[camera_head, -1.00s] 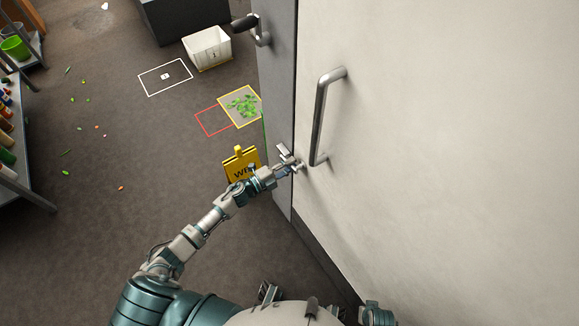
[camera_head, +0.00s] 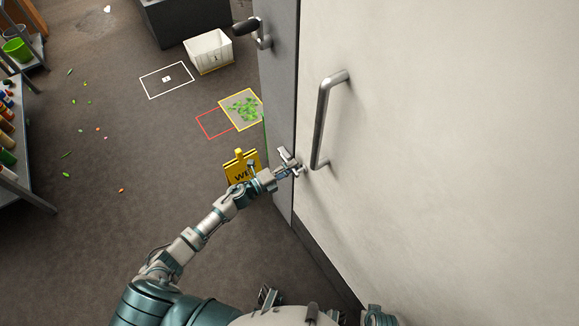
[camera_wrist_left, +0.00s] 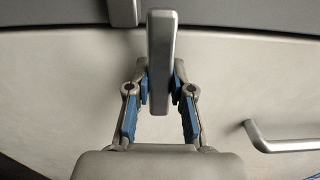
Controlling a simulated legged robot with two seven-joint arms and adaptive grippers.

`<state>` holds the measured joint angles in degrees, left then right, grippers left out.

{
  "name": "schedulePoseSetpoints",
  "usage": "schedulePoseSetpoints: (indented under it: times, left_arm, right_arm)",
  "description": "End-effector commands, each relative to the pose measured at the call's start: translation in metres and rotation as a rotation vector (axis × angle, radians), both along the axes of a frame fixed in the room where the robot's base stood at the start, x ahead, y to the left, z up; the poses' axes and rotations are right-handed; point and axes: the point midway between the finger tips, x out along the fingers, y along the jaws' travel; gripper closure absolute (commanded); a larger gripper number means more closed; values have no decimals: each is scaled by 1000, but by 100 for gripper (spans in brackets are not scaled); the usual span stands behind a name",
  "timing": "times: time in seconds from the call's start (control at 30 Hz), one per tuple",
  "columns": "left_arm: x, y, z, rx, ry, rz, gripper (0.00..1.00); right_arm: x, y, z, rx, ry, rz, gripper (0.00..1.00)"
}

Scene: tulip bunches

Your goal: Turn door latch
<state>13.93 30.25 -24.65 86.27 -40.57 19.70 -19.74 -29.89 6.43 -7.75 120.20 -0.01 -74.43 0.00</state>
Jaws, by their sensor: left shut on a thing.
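The door (camera_head: 440,150) is a large pale panel filling the right of the head view. A metal latch (camera_wrist_left: 160,60) stands out from it in the middle of the left wrist view. My left gripper (camera_wrist_left: 160,88) is shut on the latch, with a blue-padded finger against each side of it. The right gripper cannot be made out.
A white bin (camera_head: 208,52) and a shelf (camera_head: 30,190) stand farther left. Open floor lies between.

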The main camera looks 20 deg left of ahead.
Motion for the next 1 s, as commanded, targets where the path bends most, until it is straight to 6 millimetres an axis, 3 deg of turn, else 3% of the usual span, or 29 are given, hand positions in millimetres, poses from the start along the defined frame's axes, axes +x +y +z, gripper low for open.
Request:
schedulePoseSetpoints:
  times: [0.1,0.13,0.2,0.6,1.0]
  left_arm:
    - [-1,-3,-2,4,-1,-5,100]
    - [-1,-3,-2,4,-1,-5,71]
    - [-1,-2,-2,4,0,-4,54]
    - [-7,6,-2,1,1,-1,52]
    - [-71,54,-4,2,4,-3,52]
  right_arm:
    - [-1,0,-1,-1,2,1,100]
    - [-1,0,-1,-1,2,1,100]
    - [-1,0,-1,0,2,1,100]
    - [-2,1,-2,0,4,3,100]
    - [-2,1,-1,0,2,1,100]
